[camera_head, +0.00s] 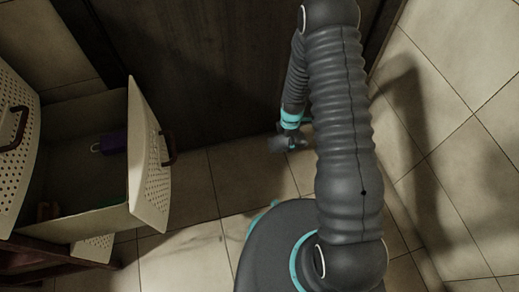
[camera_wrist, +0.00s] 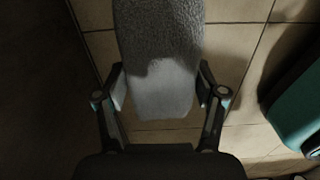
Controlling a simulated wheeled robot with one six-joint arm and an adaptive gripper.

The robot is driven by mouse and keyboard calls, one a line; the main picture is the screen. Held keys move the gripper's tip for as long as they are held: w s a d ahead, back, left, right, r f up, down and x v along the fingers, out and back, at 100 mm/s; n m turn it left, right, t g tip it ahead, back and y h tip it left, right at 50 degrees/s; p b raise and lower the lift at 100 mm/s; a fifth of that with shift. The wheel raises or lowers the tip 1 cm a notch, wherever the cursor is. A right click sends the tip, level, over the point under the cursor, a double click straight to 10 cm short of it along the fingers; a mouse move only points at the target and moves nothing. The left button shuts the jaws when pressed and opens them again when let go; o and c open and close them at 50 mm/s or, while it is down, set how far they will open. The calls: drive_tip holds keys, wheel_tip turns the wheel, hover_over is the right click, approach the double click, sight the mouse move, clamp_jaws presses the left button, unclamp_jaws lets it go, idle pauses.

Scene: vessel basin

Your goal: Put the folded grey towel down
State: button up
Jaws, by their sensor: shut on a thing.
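The folded grey towel (camera_wrist: 160,50) shows in the wrist view, running from the top edge down between the fingers. My gripper (camera_wrist: 160,88) is shut on it, with one finger against each side. Tiled floor shows behind the towel. In the head view my gripper (camera_head: 290,142) is small and partly hidden by my arm, low in front of the dark panel. A small greyish patch shows by it there, too small to make out clearly as the towel.
A dark panel (camera_head: 200,90) rises behind my gripper. Tiled floor (camera_head: 185,185) is clear between the drawer and my arm.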

drive_tip(key=b, duration=0.1)
hover_over(260, 148)
wheel_tip(260, 148, down, 7)
drive_tip(key=shift+s+f, duration=0.1)
drive_tip(key=shift+f+b, duration=0.3)
drive_tip(key=shift+f, duration=1.65)
drive_tip(key=shift+f, duration=0.15)
drive_tip(key=o, duration=1.1)
wheel_tip(260, 148, up, 12)
drive_tip(key=shift+r+p, duration=0.2)
drive_tip(key=shift+p, duration=0.5)
